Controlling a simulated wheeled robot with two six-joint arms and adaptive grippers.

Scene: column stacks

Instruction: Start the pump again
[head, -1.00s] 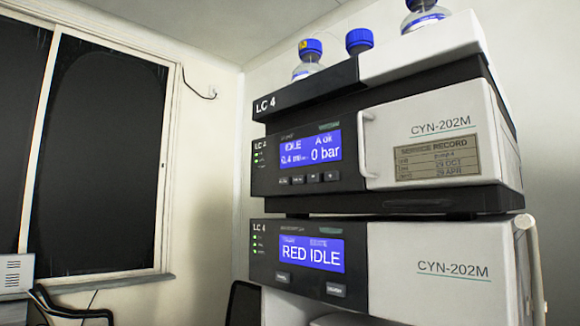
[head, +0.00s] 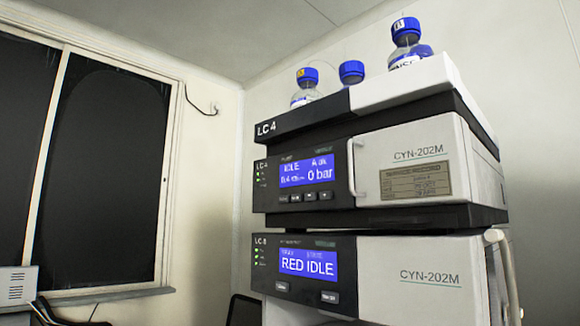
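The LC 4 column stack stands in the middle to right of the head view. Its upper module, the pump (head: 308,174), has a blue screen (head: 306,172) reading IDLE, a flow figure that looks like 0.4, and 0 bar. A row of small dark buttons (head: 310,196) sits under that screen. Small green lights show left of both screens. Neither of my grippers is in view.
Blue-capped bottles (head: 405,45) stand in the white and black top tray (head: 400,87). A white vertical handle (head: 353,170) and a service record label (head: 415,182) are on the pump's front. A dark window (head: 105,160) is at left, with a white box (head: 18,287) below it.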

